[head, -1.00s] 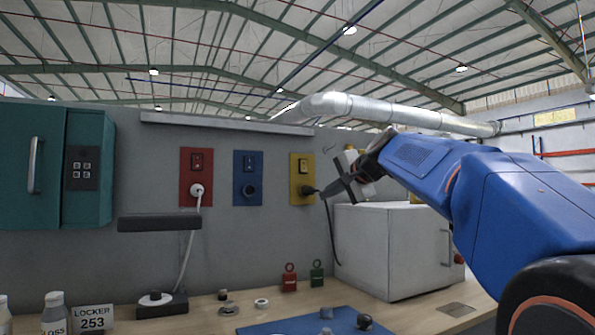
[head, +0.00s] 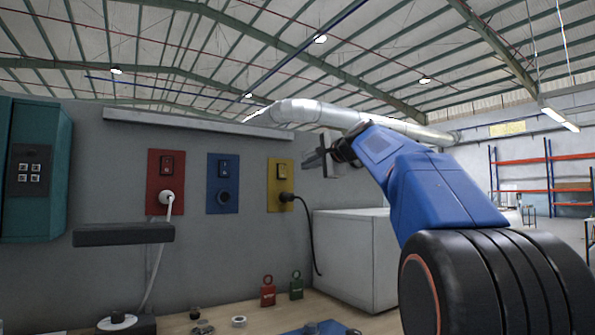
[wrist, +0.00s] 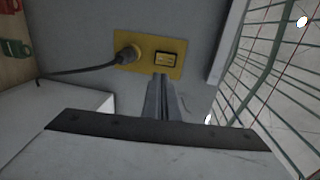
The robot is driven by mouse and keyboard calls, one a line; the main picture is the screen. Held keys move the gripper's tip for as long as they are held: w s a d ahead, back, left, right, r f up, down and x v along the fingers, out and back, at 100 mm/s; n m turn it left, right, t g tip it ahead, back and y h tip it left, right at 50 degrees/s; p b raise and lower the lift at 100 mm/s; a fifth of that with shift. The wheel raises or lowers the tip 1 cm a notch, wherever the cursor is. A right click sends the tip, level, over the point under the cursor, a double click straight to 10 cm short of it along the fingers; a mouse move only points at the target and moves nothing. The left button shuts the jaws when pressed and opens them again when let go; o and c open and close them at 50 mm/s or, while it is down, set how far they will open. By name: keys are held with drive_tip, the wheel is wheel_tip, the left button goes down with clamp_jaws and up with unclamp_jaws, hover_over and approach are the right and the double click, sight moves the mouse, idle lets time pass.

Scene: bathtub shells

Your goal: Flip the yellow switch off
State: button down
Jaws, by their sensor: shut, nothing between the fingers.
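The yellow switch plate (head: 280,186) is on the grey wall, at the right of a row of three plates. Its rocker switch (head: 282,172) is above a socket with a black plug (head: 286,197) and cord. In the wrist view the plate (wrist: 147,41) appears turned sideways, with the rocker (wrist: 166,59) right of the plug (wrist: 127,53). My gripper (head: 308,158) is shut and empty, to the right of the plate and a little above the rocker's height. In the wrist view its fingertips (wrist: 161,77) point toward the rocker; contact cannot be told.
A red plate (head: 153,184) with a white plug and a blue plate (head: 222,170) are to the left. A white box (head: 352,250) stands below my arm. A dark shelf (head: 122,235) juts from the wall.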

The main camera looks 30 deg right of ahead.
sight(283, 175)
drive_tip(key=w, duration=0.4)
drive_tip(key=w+f, duration=0.1)
drive_tip(key=w, duration=0.3)
drive_tip(key=w+f, duration=0.1)
drive_tip(key=w, duration=0.4)
drive_tip(key=shift+w+a, duration=0.1)
drive_tip(key=shift+a, duration=0.15)
